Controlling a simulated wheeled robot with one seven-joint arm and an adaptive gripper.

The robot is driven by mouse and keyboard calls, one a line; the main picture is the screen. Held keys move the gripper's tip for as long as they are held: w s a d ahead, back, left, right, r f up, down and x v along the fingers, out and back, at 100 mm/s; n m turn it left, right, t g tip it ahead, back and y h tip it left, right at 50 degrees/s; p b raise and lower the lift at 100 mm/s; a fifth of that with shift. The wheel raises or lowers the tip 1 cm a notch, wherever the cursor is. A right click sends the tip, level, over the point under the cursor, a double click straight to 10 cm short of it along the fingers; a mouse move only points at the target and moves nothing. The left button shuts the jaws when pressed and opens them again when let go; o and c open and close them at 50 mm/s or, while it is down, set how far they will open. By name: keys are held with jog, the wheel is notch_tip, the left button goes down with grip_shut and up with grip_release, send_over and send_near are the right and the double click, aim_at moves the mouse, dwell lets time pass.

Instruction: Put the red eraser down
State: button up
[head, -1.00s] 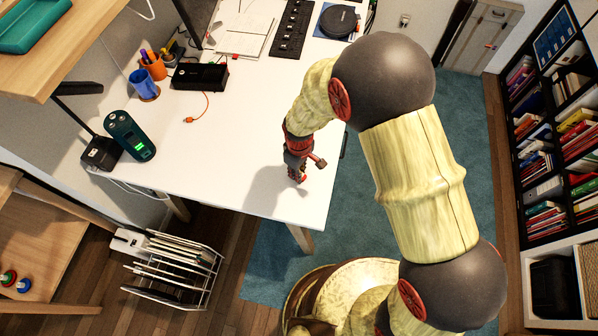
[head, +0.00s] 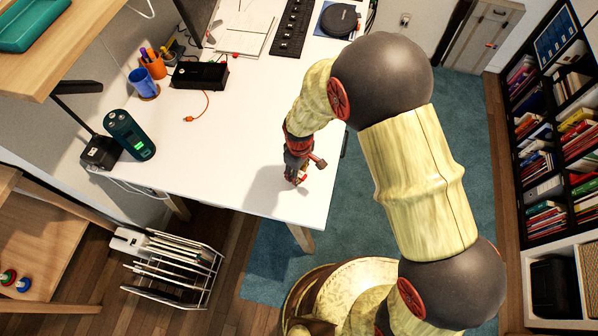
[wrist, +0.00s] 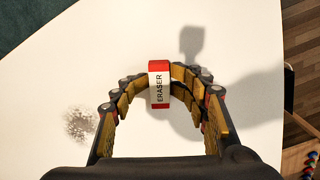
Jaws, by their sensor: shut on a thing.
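The red eraser (wrist: 159,84), with a white band lettered "ERASER", sits between the fingertips of my gripper (wrist: 158,90) in the wrist view. The fingers touch it from both sides and are shut on it. In the head view my gripper (head: 296,176) is low over the near right part of the white desk (head: 240,190), and only a little red of the eraser shows there. I cannot tell whether the eraser touches the desk top.
A grey smudge (wrist: 80,124) marks the desk left of my gripper. A dark green device (head: 130,135), blue cup (head: 143,84) and black box (head: 199,76) stand farther left and back. The desk's edge is close on the right. The desk around my gripper is clear.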

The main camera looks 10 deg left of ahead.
jog(key=shift+s+d+f, duration=0.1)
jog(key=shift+s+d, duration=0.05)
notch_tip(320, 180, up, 13)
jog(key=p, duration=0.3)
jog(key=shift+p, duration=0.3)
